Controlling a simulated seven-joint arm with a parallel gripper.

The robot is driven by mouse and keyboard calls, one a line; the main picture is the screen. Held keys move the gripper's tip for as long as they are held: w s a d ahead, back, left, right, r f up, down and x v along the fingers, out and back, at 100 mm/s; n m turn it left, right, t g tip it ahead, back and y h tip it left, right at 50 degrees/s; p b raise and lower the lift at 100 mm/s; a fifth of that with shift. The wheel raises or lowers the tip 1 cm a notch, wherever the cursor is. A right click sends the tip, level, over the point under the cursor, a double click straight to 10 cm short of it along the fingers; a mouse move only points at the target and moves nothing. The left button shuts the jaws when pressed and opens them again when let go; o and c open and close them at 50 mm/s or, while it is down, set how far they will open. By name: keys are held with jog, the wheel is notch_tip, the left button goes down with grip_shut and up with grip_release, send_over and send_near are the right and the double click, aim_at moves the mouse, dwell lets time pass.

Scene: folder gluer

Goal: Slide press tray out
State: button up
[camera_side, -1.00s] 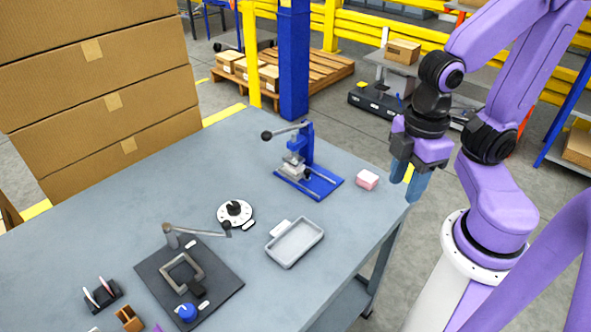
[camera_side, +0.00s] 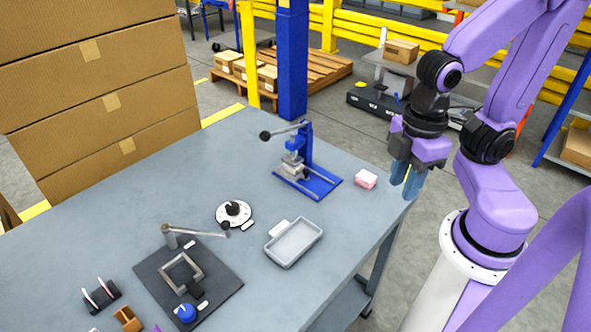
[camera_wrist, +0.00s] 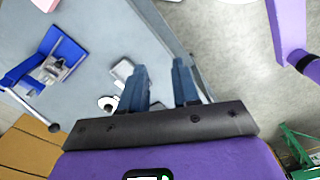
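The blue hand press (camera_side: 319,184) stands near the table's far right edge, its lever arm pointing left with a black knob. A small grey metal block or tray (camera_side: 292,170) sits low at the press, on the blue base; its exact form is too small to tell. In the wrist view the press (camera_wrist: 62,47) is at the upper left. My gripper (camera_side: 406,184) hangs beyond the table's right edge, apart from the press and to its right. In the wrist view its two blue fingers (camera_wrist: 160,78) are apart with nothing between them.
A pink block (camera_side: 365,178) lies between the press and my gripper. A shallow grey tray (camera_side: 293,263), a white dial (camera_side: 234,213) and a dark fixture plate (camera_side: 218,286) lie nearer. Stacked cartons (camera_side: 90,90) rise at the left. The table's middle left is clear.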

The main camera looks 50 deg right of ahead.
jog(key=w+d+f+m+g+y, duration=0.2)
jog(key=w+d+f+m+y, duration=0.25)
jog(key=m, duration=0.65)
jog(key=w+d+f+m+g+y, duration=0.2)
jog(key=w+f+m+y, duration=0.4)
jog(key=m, duration=0.5)
jog(key=w+d+f+m+t, duration=0.1)
jog(key=w+d+m+t, duration=0.1)
jog(key=d+m+t, duration=0.2)
jog(key=w+d+f+m+t+h, duration=0.1)
jog(key=w+d+f+m+t, duration=0.1)
jog(key=d+m+t, duration=0.3)
jog(key=w+d+f+m+t, duration=0.2)
jog(key=w+d+m+t, duration=0.1)
jog(key=d+m, duration=0.4)
jog(key=shift+w+d+m+t, duration=0.35)
jog(key=shift+m+t, duration=0.35)
jog(key=shift+m, duration=0.1)
jog(key=x, duration=1.7)
jog(key=shift+w+d+f, duration=0.1)
jog(key=shift+w+f, duration=0.05)
jog(key=shift+f, duration=0.15)
